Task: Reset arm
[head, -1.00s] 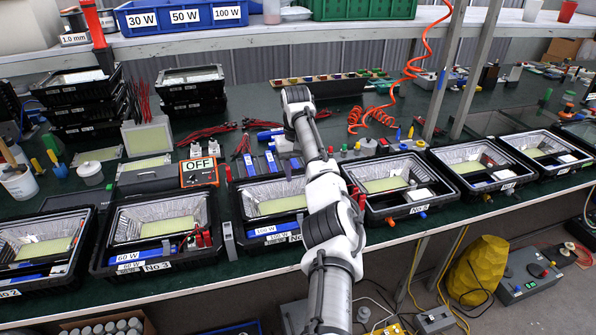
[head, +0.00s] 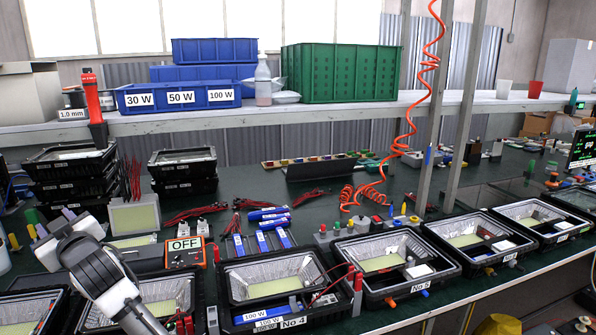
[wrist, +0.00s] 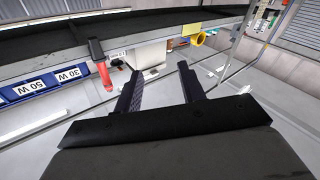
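My arm (head: 105,275) comes up from the bottom at the lower left of the head view, in front of the housings. My gripper (head: 55,222) is at its upper end, above the left part of the bench. The wrist view shows the two dark fingers of my gripper (wrist: 158,70) spread apart with nothing between them. They point away from the camera, with the shelf in the background. What lies directly behind the arm in the head view is partly hidden.
Housing No.4 (head: 270,318) and housing No.5 (head: 357,291) stand along the front edge. Stacked black housings (head: 75,187) are behind the arm. An orange OFF box (head: 184,258) is close to its right. A red-handled tool (head: 90,92) hangs at the shelf. A coiled orange hose (head: 432,62) hangs right.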

